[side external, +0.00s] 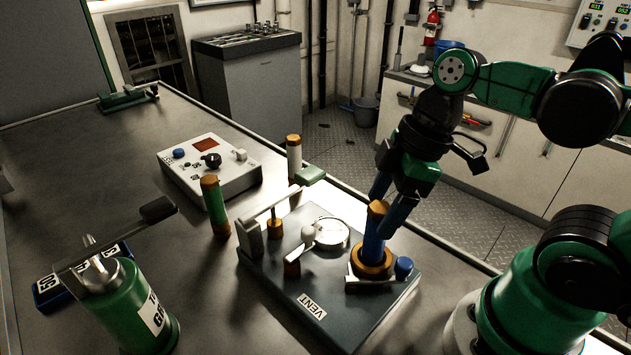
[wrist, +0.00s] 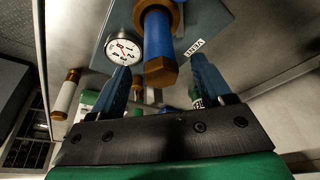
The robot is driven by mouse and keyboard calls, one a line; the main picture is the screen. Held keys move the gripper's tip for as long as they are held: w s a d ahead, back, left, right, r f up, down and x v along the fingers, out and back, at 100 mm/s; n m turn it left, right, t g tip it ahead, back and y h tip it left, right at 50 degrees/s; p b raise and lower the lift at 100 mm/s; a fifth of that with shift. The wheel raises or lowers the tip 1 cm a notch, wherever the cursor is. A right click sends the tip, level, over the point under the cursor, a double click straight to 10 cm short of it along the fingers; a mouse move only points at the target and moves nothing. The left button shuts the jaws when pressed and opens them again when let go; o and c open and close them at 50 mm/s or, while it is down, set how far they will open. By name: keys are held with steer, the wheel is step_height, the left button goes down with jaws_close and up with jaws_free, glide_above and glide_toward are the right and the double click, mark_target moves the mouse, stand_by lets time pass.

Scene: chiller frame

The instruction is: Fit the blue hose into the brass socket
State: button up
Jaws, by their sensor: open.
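The blue hose (side external: 374,246) stands upright with its lower end in the ring of the brass socket (side external: 372,265), on the dark frame block. Its brass-coloured top end (side external: 377,208) is free. How deep the hose sits cannot be told. My gripper (side external: 381,215) is open, with its blue fingers pointing down around the upper part of the hose. In the wrist view the hose (wrist: 158,42) and its end cap (wrist: 160,72) show between the open fingertips (wrist: 160,64), with a gap on each side.
A green hose (side external: 215,205) and a white one (side external: 294,158) stand behind. A green canister (side external: 130,305) is front left.

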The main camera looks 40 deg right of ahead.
steer(key=v, duration=0.8)
steer(key=w+f+m+t+h, duration=0.2)
steer(key=w+f+m+t, duration=0.2)
steer(key=w+f+m, duration=0.3)
steer(key=shift+w+d+f+m+t, duration=0.4)
steer(key=shift+w+m, duration=0.2)
steer(key=shift+m, duration=0.4)
